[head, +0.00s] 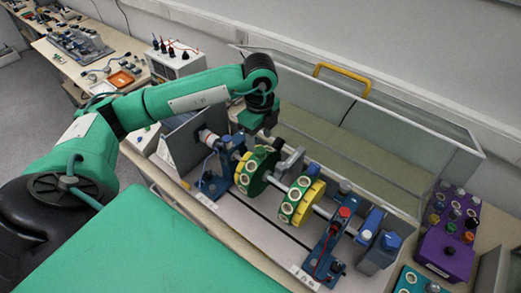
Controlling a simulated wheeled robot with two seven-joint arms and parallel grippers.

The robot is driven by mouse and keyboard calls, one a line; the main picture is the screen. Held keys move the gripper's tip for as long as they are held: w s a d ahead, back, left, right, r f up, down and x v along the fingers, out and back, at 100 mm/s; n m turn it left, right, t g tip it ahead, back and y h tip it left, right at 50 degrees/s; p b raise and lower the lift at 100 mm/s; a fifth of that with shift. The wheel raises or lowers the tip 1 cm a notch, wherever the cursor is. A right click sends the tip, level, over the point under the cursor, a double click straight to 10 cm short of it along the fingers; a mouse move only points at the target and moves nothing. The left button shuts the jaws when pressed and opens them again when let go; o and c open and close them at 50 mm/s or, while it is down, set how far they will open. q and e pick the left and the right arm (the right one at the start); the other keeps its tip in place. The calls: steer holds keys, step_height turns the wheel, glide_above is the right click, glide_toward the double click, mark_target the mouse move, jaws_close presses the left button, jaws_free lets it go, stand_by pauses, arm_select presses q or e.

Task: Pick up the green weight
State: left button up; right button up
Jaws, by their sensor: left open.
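Two round discs sit on a horizontal metal shaft of the bench rig. The left disc (253,177) is mostly green with yellow parts and pale round holes. The right disc (301,204) is yellow and green with similar pale holes. I cannot tell a separate green weight apart from the green parts of these discs. My left gripper (268,136) hangs from the green arm, just above and behind the left disc. It is open, and its fingertips are partly hidden. I cannot tell whether it touches the disc. My right gripper is not in view.
Blue supports (331,240) hold the shaft. A clear-walled case with a yellow handle (343,78) stands behind the rig. A purple box (447,237) with knobs is at the right. A white instrument (174,60) with leads stands behind my left arm.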

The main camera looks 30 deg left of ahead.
mark_target(260, 150)
arm_select(q)
steer(key=f+p, duration=0.3)
steer(key=shift+w+f, duration=0.25)
steer(key=shift+f, duration=0.8)
steer(key=c, duration=1)
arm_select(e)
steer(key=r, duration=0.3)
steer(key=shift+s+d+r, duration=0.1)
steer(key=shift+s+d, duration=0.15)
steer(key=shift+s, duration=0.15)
